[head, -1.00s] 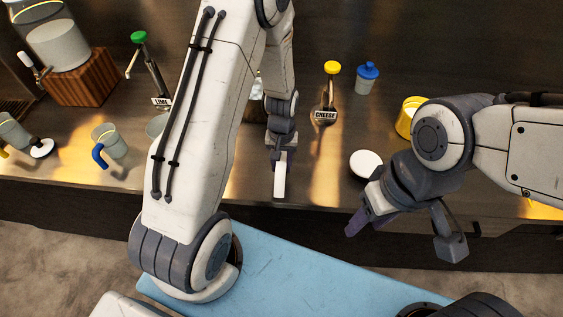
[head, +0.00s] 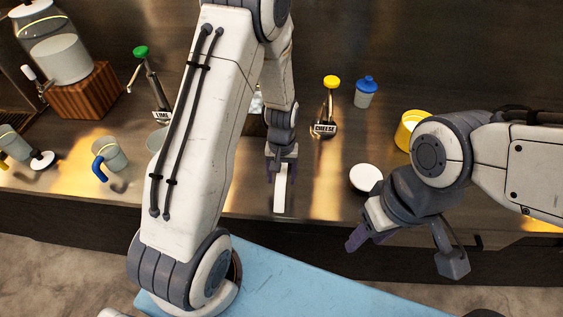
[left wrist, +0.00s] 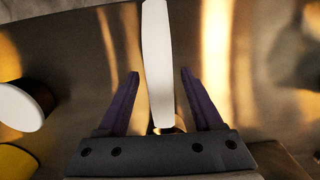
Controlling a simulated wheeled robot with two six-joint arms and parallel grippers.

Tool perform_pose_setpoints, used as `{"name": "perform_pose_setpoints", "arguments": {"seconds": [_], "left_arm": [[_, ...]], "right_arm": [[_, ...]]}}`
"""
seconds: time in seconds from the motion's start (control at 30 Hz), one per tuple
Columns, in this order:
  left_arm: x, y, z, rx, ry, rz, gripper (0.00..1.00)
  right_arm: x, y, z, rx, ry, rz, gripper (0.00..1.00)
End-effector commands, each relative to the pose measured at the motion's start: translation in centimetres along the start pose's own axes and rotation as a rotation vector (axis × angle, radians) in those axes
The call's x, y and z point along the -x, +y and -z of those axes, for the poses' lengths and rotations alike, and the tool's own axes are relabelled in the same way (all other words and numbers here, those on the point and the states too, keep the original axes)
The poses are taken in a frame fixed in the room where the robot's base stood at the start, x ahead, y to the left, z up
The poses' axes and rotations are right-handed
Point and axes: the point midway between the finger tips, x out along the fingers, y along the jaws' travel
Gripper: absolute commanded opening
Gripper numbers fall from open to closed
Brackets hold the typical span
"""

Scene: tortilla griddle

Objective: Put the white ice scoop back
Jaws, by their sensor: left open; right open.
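The white ice scoop shows as a long white bar, probably its handle (head: 280,192), pointing toward the counter's front edge; it also shows in the left wrist view (left wrist: 157,60). My left gripper (head: 281,178) is open around the bar. In the left wrist view its purple fingers (left wrist: 159,74) stand on either side of the bar, with a gap on each side. The rest of the scoop is hidden by the gripper and arm. My right gripper (head: 405,249) is open and empty in front of the counter.
A white round lid (head: 366,178) and a yellow cup (head: 409,128) stand to the right. The cheese dispenser (head: 325,110) and a blue-topped bottle (head: 366,92) are behind. A cup with a blue handle (head: 112,153) and the lime dispenser (head: 152,85) are on the left.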

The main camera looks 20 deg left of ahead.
Motion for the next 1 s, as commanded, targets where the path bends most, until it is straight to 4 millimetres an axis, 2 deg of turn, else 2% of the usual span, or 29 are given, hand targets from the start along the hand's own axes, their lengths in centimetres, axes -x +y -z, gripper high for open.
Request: {"name": "perform_pose_setpoints", "arguments": {"seconds": [0.4,0.67,0.77,0.87,0.9,1.0], "left_arm": [[8.2,0.0,0.1,0.0,0.006,-0.001,0.67],[11.1,0.4,-0.4,-0.018,0.005,-0.001,0.67],[12.7,2.5,-2.7,-0.115,0.017,-0.004,0.67],[14.8,5.5,-7.5,-0.296,0.038,-0.014,0.67],[15.6,6.5,-9.8,-0.379,0.045,-0.018,0.67],[16.9,7.8,-15.4,-0.58,0.062,-0.03,0.67]], "right_arm": [[-2.0,0.1,-0.1,0.001,-0.001,0.0,0.5],[-2.3,0.2,-0.1,0.001,0.0,0.0,0.5],[-2.3,0.2,-0.1,0.001,-0.001,0.0,0.5],[-2.2,0.2,-0.1,0.001,-0.001,0.0,0.5],[-2.2,0.2,-0.1,0.001,0.0,0.0,0.5],[-2.2,0.2,-0.1,0.001,0.0,0.0,0.5]]}}
